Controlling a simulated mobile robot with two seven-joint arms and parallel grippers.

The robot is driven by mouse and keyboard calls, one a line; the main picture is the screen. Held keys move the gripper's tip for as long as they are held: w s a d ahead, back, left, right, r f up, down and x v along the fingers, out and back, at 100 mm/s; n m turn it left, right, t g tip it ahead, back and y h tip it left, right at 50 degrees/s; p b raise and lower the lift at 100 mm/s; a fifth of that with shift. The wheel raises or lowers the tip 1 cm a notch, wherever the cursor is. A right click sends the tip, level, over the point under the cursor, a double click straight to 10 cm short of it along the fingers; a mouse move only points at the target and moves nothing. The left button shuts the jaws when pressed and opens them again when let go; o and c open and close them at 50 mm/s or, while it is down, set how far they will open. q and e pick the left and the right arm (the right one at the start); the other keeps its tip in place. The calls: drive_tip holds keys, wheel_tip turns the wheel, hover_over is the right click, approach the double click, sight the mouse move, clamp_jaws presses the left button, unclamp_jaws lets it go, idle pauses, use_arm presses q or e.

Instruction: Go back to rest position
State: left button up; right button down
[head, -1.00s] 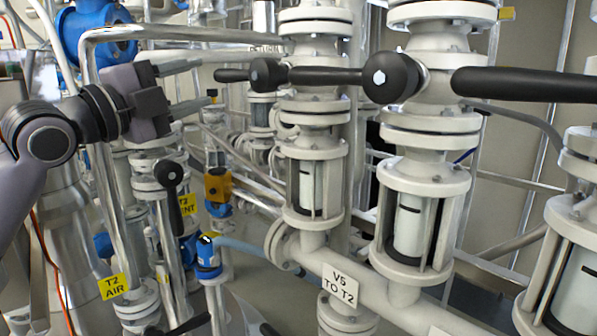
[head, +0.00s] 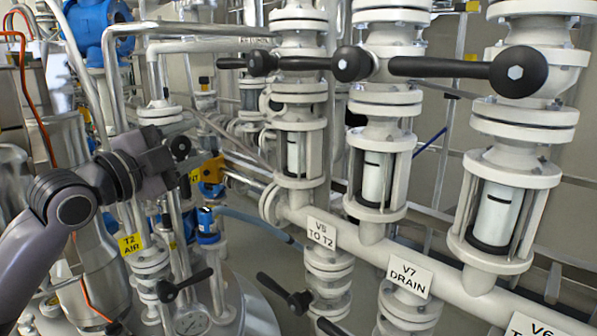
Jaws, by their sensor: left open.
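My left gripper (head: 190,144) is at the left of the head view, with its grey arm coming in from the lower left. Its two fingers point right and are apart, with nothing seen between them. In the picture it lies in front of the pipes above the yellow "T2 AIR" tag (head: 130,244). I cannot tell its exact distance from them, but no contact is clear. My right gripper is not in view.
White valve columns with black handles (head: 517,72) stand across the middle and right. A white manifold pipe (head: 452,291) carries the "V5 TO T2" (head: 321,232) and "V7 DRAIN" (head: 409,276) signs.

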use_arm(q)
drive_tip(key=s+f+n+g+y+p, duration=0.15)
drive_tip(key=s+f+n, duration=0.3)
drive_tip(key=f, duration=1.05)
drive_tip(key=s+f+n+y, duration=0.3)
drive_tip(key=f+n, duration=0.3)
drive_tip(key=f, duration=1)
drive_tip(key=s+a+f+n+g+y, duration=0.1)
drive_tip(key=s+f+n, duration=0.3)
drive_tip(key=s+f, duration=0.5)
drive_tip(key=s+a+f+n+g+y, duration=0.2)
drive_tip(key=s+f+n+g, duration=0.1)
drive_tip(key=s+f, duration=0.6)
drive_tip(key=s+n, duration=0.1)
drive_tip(key=s, duration=0.3)
drive_tip(key=shift+s+f+y+p, duration=0.25)
drive_tip(key=shift+f+y+p, duration=0.1)
drive_tip(key=shift+c, duration=0.6)
drive_tip(key=shift+w+d, duration=0.1)
drive_tip(key=shift+d, duration=0.05)
